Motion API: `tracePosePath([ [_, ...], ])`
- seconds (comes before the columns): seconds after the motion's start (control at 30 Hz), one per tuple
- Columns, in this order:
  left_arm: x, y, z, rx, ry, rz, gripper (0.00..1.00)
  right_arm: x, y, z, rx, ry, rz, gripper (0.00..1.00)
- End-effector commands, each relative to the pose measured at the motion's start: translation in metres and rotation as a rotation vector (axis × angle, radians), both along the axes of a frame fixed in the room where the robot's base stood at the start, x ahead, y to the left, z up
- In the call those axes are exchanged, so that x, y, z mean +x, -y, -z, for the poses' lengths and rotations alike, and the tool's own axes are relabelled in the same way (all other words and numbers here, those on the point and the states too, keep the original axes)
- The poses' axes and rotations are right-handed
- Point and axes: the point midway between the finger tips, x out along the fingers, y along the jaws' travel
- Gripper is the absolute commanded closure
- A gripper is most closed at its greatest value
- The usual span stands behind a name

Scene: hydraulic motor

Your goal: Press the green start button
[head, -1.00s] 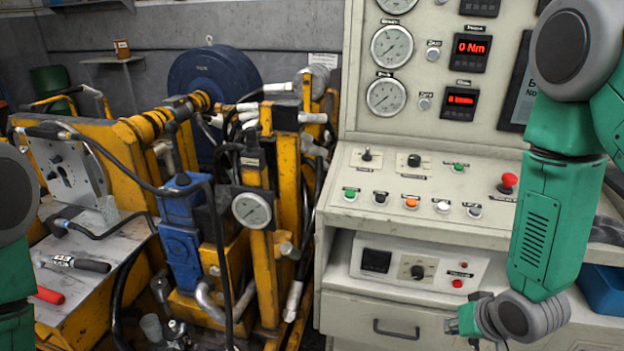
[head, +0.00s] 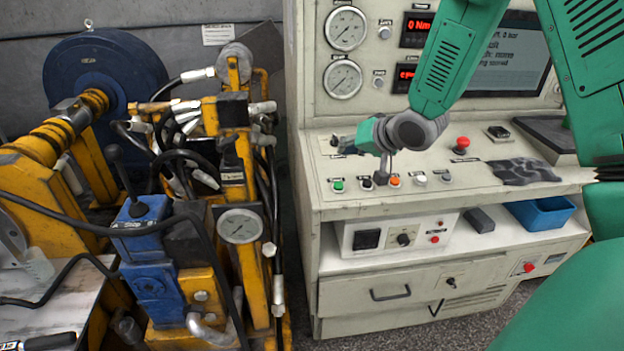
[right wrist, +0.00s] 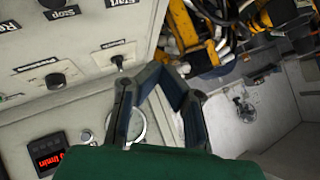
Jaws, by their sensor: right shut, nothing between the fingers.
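The green start button (head: 338,185) is at the left end of the front row of buttons on the white sloped panel (head: 330,205). My right gripper (head: 342,145) is above the left part of the panel, behind and above that button and apart from it. It is shut and empty, its fingers meeting at the tips in the right wrist view (right wrist: 163,74). That view shows the Start label (right wrist: 125,2) cut off at the top edge; the button itself is out of that frame. My left gripper is not in view.
A black button (head: 367,184), an orange button (head: 395,181) and white buttons continue the front row. A toggle switch (right wrist: 118,61) is close to my right fingers. A red mushroom button (head: 461,144) stands farther right. The yellow test rig (head: 240,180) is left of the console.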

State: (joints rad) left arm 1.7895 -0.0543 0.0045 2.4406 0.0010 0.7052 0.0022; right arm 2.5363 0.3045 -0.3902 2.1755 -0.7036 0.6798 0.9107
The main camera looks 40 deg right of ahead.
Motion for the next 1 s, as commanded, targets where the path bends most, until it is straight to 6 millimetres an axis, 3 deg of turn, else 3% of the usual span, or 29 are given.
tracePosePath([
  [0.33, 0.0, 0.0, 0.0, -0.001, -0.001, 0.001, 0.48, 0.002, -0.014, -0.009, -0.011, 0.004, 0.0, 1.0],
  [0.53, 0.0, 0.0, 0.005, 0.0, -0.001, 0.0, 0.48, 0.003, -0.016, -0.004, -0.014, 0.003, 0.0, 1.0],
  [0.77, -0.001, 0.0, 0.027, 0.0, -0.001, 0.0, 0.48, 0.006, -0.008, 0.021, -0.009, 0.002, 0.0, 1.0],
  [1.0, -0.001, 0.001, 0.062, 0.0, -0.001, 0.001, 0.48, 0.01, -0.004, 0.057, -0.008, 0.002, 0.001, 1.0],
])
